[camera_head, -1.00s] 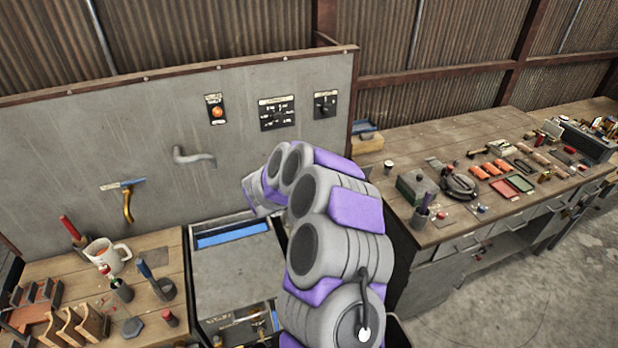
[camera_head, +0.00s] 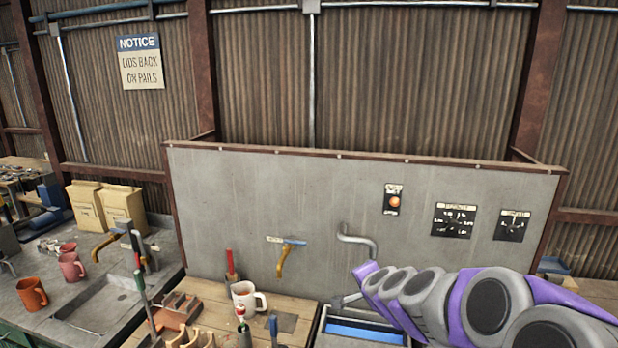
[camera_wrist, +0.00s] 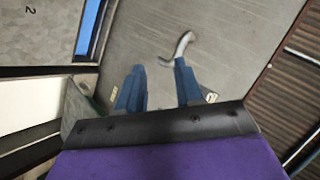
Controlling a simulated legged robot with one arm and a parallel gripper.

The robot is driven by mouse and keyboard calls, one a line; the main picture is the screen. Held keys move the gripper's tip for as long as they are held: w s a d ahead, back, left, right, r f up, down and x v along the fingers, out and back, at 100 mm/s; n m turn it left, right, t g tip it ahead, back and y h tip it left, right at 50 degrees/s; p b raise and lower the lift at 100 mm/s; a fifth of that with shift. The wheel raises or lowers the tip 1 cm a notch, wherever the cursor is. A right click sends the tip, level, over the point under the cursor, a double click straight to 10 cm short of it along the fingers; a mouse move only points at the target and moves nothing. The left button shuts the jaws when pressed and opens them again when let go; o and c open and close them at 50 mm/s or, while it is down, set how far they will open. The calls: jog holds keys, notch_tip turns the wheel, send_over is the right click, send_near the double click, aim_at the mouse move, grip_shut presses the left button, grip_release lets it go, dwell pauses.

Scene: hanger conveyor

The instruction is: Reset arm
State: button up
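My gripper (camera_wrist: 159,67) shows two blue fingers spread apart in the wrist view, with nothing between them. It is open and empty. In the head view my purple and grey arm reaches in from the lower right. A bent grey pipe (camera_head: 357,243) sticks out of the panel just above the arm's end. The pipe (camera_wrist: 180,46) also shows beyond the fingertips in the wrist view.
A wooden bench with a white mug (camera_head: 248,299) stands left of the bin. An orange-lit switch (camera_head: 394,200) and dials (camera_head: 453,220) are to the right.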

jog(key=s+a+f+n+g+y+b, duration=0.2)
jog(key=s+a+f+n+g, duration=0.15)
jog(key=s, duration=0.65)
jog(key=s+a+f+n+g+y+b, duration=0.1)
jog(key=s+a+f+n+g+b, duration=0.15)
jog(key=s+a+n, duration=0.45)
jog(key=s+d+f+g+h+b, duration=0.1)
jog(key=s+d, duration=0.3)
jog(key=s, duration=0.5)
jog(key=s+d+f+n+g+h+b, duration=0.1)
jog(key=s+d+f+g+h+b, duration=0.1)
jog(key=s, duration=0.8)
jog(key=s+d+f+g+h+b, duration=0.1)
jog(key=s+d+f+g, duration=0.3)
jog(key=s, duration=0.6)
jog(key=shift+d+f+b, duration=0.35)
jog(key=shift+d+f, duration=0.4)
jog(key=shift+d, duration=0.05)
